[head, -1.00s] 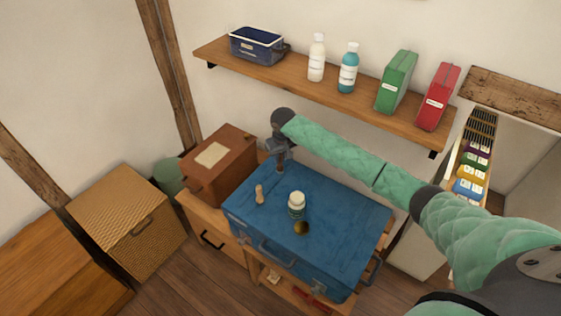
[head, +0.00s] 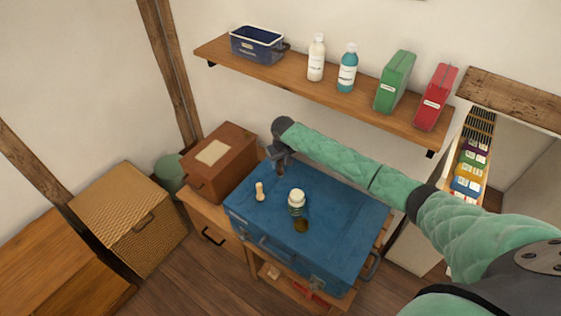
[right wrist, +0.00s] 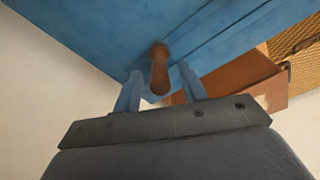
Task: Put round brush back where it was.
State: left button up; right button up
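A slim brown rounded piece (right wrist: 159,68), which looks like the handle of the round brush, is between the fingers of my right gripper (right wrist: 160,88) in the right wrist view. A gap shows on each side of it, so the fingers look open around it. In the head view my right gripper (head: 281,160) is low over the back left part of the blue suitcase (head: 340,222), with the brown piece (head: 281,171) just below it. I cannot tell whether that piece touches the lid. The brush's other end is not clear. My left gripper is out of view.
On the suitcase are a pale wooden peg-like piece (head: 260,191), a white-capped jar (head: 297,198) and a dark golden round thing (head: 301,226). A brown box (head: 222,180) stands close to its left. A shelf (head: 300,83) with bottles and boxes is behind, above.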

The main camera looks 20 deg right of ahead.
jog(key=shift+r+b, duration=0.3)
jog(key=shift+r, duration=0.25)
jog(key=r, duration=0.1)
jog(key=r+b, duration=0.1)
jog(key=r, duration=0.2)
jog(key=shift+s+d+r+b, duration=0.1)
jog(key=shift+s+r+b, duration=0.05)
jog(key=shift+s+b, duration=0.15)
notch_tip(320, 180, up, 5)
jog(key=b, duration=0.1)
send_over(282, 174)
pick_arm(q)
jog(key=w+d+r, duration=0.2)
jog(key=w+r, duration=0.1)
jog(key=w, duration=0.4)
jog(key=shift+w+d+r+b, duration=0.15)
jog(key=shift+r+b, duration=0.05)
jog(key=shift+b, duration=0.1)
pick_arm(e)
jog(key=shift+s+r, duration=0.15)
jog(key=shift+r, duration=0.75)
jog(key=shift+f, duration=0.1)
